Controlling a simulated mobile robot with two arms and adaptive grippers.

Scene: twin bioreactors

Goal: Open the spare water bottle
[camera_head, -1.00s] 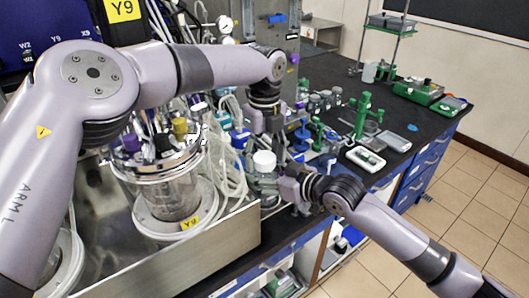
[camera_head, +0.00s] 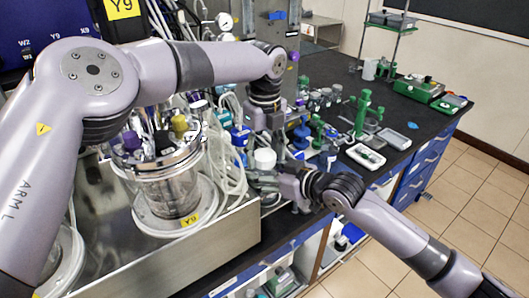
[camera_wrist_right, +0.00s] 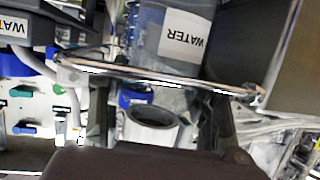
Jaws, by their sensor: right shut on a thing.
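The spare water bottle shows in the head view as a white cap (camera_head: 264,159) beside the steel tray, its body largely hidden by my right gripper. My right gripper (camera_head: 262,183) comes in from the right, just below the cap, and is shut on the bottle. My left gripper (camera_head: 264,136) points down just above the cap; I cannot tell whether its fingers are open or touch the cap. In the right wrist view, a pale cylinder with a dark round opening (camera_wrist_right: 153,116) sits between dark fingers. Behind it is a clear bottle with a WATER label (camera_wrist_right: 184,35).
A glass reactor vessel (camera_head: 172,190) with tubing stands in a steel tray (camera_head: 225,245) on the left. Blue and green stands (camera_head: 362,115) and a white device (camera_head: 366,156) occupy the black bench to the right. The floor at the right is clear.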

